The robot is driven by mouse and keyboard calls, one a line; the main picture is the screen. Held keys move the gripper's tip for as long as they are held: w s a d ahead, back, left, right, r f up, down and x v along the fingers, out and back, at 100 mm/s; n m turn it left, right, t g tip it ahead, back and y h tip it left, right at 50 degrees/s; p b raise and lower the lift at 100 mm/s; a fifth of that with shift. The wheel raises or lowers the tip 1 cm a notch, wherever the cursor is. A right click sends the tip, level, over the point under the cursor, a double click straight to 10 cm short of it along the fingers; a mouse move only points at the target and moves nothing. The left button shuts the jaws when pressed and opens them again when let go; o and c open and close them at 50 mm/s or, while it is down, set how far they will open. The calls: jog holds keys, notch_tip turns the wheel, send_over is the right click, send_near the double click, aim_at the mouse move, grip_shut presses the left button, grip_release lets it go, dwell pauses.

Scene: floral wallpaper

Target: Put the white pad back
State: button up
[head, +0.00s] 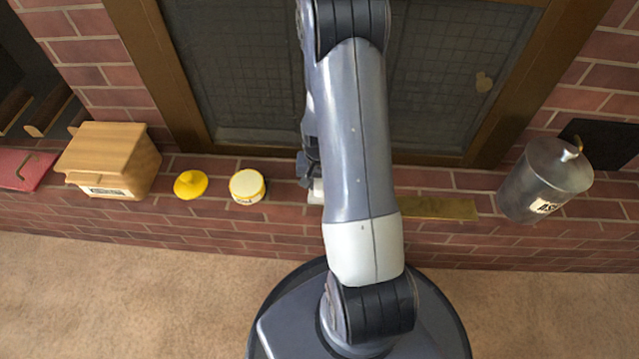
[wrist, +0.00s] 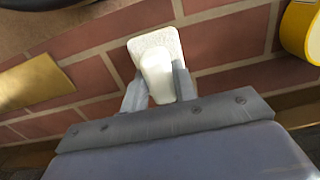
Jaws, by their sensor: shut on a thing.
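The white pad (wrist: 155,50) is in the wrist view, between the two fingers of my gripper (wrist: 159,80). The fingers are shut on its near part, and its wider far end sticks out past the fingertips over the brick. I cannot tell whether it touches the brick ledge. In the head view my arm hides most of my gripper (head: 308,170). A small white patch of the pad (head: 317,190) shows at the arm's left edge, above the brick ledge.
On the brick ledge (head: 285,188) stand a wooden box (head: 108,160), a yellow lid (head: 190,184), a yellow-and-white jar (head: 247,187) left of my gripper, a flat brass-coloured plate (head: 430,208) and a grey metal canister (head: 545,180). A dark framed screen (head: 250,70) rises behind.

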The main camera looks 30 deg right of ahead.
aim_at(319, 183)
jog(key=shift+f, duration=0.1)
jog(key=o, duration=0.9)
jog(key=shift+o, duration=0.2)
notch_tip(319, 183, up, 12)
jog(key=p, duration=0.4)
jog(key=shift+r, duration=0.2)
